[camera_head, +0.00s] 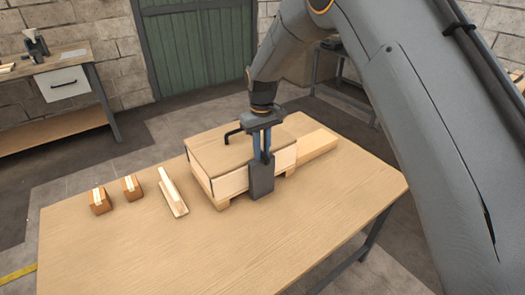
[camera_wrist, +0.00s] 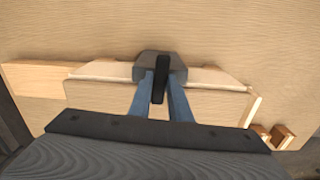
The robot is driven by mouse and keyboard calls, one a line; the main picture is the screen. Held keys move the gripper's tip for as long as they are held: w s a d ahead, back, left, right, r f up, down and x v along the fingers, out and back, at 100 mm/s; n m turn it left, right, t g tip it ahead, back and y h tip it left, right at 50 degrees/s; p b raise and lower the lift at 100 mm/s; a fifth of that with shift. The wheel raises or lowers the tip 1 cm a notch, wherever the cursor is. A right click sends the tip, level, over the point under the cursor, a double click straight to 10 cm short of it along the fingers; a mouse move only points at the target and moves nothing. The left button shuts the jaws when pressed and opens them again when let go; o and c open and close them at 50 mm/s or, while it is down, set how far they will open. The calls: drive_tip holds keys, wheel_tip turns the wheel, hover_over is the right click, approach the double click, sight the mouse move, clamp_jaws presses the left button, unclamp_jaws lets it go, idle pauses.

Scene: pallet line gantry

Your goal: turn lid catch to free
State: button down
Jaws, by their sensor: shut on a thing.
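A pale wooden box with a flat lid (camera_head: 215,152) sits on a low pallet on the table. My gripper (camera_head: 262,158) points down at the box's near side, its blue fingers reaching to a dark grey block (camera_head: 261,182) at that side. In the wrist view my gripper (camera_wrist: 160,90) is shut on a black bar, which I take for the lid catch (camera_wrist: 161,72). The bar stands between the blue fingers, in front of the grey block (camera_wrist: 143,70). The catch's exact angle is hard to judge. In the head view the fingers hide the bar.
A bent black handle (camera_head: 233,132) stands on the lid, left of my gripper. A plain wooden block (camera_head: 317,144) lies right of the box. The near tabletop (camera_head: 220,250) is clear.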

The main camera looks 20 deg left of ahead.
sight(262, 153)
drive_tip(key=m, duration=0.8)
drive_tip(key=shift+m+b, duration=0.3)
drive_tip(key=m, duration=0.4)
drive_tip(key=shift+m, duration=2.3)
drive_tip(key=c, duration=1.6)
unclamp_jaws()
drive_tip(key=shift+c, duration=0.2)
drive_tip(key=shift+r+b, duration=0.95)
drive_tip(key=shift+r, duration=3)
